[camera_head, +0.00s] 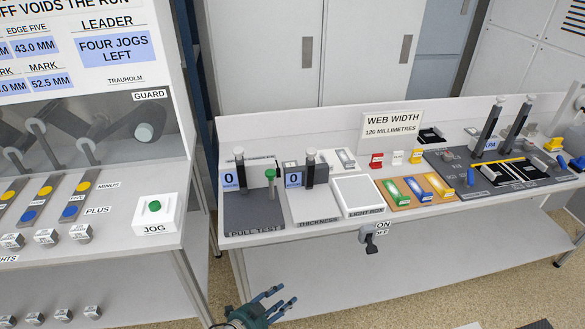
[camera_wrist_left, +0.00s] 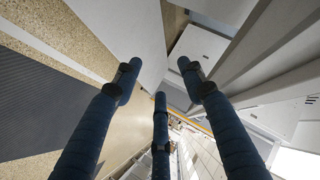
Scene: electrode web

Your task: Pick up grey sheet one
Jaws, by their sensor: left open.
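My left gripper (camera_head: 272,304) is at the bottom of the head view, in front of the white bench and below its top. In the left wrist view its three blue fingers (camera_wrist_left: 160,85) are spread apart with nothing between them. I cannot make out a piece that is clearly grey sheet one. A small grey-white item (camera_head: 345,158) stands at the bench's back, but I cannot tell if it is a sheet. My right gripper is not in view.
The white bench (camera_head: 330,265) carries a pull test station (camera_head: 253,213), a thickness station (camera_head: 309,208), a light box (camera_head: 358,195) and a brown tray (camera_head: 400,201) with coloured holders. A machine with a JOG button (camera_head: 155,207) stands left. Speckled floor (camera_head: 545,285) is clear at right.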

